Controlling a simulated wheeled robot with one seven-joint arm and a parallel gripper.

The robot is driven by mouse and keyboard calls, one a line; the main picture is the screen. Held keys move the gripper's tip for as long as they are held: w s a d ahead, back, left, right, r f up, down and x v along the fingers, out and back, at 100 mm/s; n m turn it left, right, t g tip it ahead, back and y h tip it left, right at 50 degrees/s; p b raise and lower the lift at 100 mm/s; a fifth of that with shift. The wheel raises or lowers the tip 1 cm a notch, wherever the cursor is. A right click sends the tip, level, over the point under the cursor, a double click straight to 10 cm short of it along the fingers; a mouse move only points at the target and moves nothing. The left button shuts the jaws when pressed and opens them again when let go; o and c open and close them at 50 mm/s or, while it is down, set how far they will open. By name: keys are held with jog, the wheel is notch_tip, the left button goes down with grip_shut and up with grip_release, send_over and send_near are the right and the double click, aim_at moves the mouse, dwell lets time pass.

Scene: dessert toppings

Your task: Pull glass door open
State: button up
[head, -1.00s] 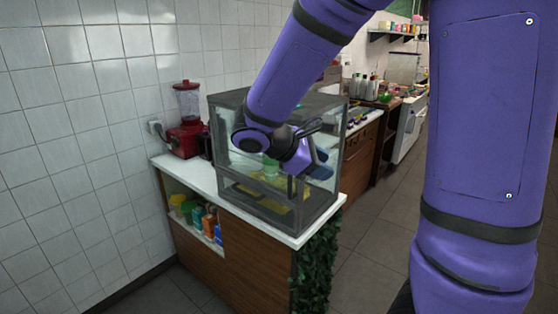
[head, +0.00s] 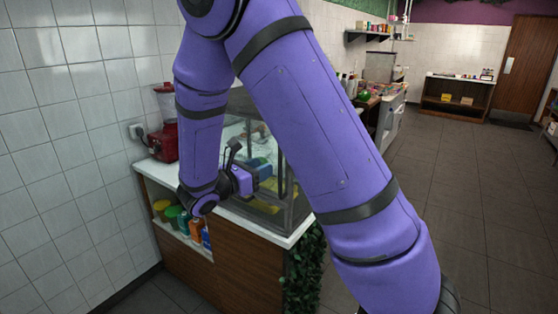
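The dark-framed glass case (head: 301,205) stands on the white counter top, largely covered by my purple arm. Parts of its glass and yellow items inside show around my wrist. Its glass door is mostly hidden, so I cannot tell whether it is open or shut. My gripper (head: 257,170) is in front of the case, near its middle height, pointing right and toward the glass. Its blue fingers are small and partly blend with the case behind. I cannot tell whether they are apart, or whether they touch the door or a handle.
A red blender (head: 164,141) stands left of the case against the tiled wall. Colourful bottles and containers (head: 183,222) fill an open shelf under the counter (head: 240,262). Green leaves (head: 305,270) hang at the counter's right end. The floor to the right is open.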

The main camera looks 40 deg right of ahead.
jog(key=w+d, duration=0.1)
jog(key=d, duration=0.6)
jog(key=shift+d, duration=0.3)
jog(key=shift+w, duration=0.1)
grip_shut()
